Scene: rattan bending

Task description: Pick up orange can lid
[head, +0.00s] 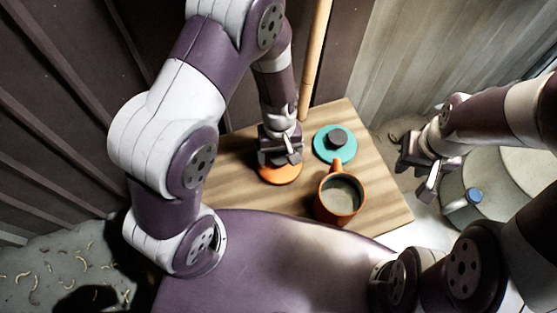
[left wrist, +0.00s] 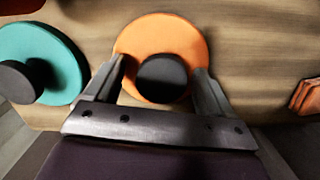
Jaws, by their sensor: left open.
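The orange can lid (head: 281,176) lies on the wooden table, partly hidden by my left gripper (head: 281,158) in the head view. In the left wrist view the orange lid (left wrist: 150,38) is a flat disc with a dark round knob (left wrist: 162,78). My left gripper (left wrist: 160,85) is open, pointing down over the lid, with one finger on each side of the knob. I cannot tell whether the fingers touch it. My right gripper (head: 428,172) hangs away at the right, beyond the table, its fingers apart and empty.
A teal lid (head: 322,150) with a dark knob lies behind the orange mug (head: 340,196), which holds liquid. The teal lid also shows in the left wrist view (left wrist: 62,62). A rattan pole (head: 315,60) stands behind the table (head: 380,205). A round container (head: 500,180) stands at right.

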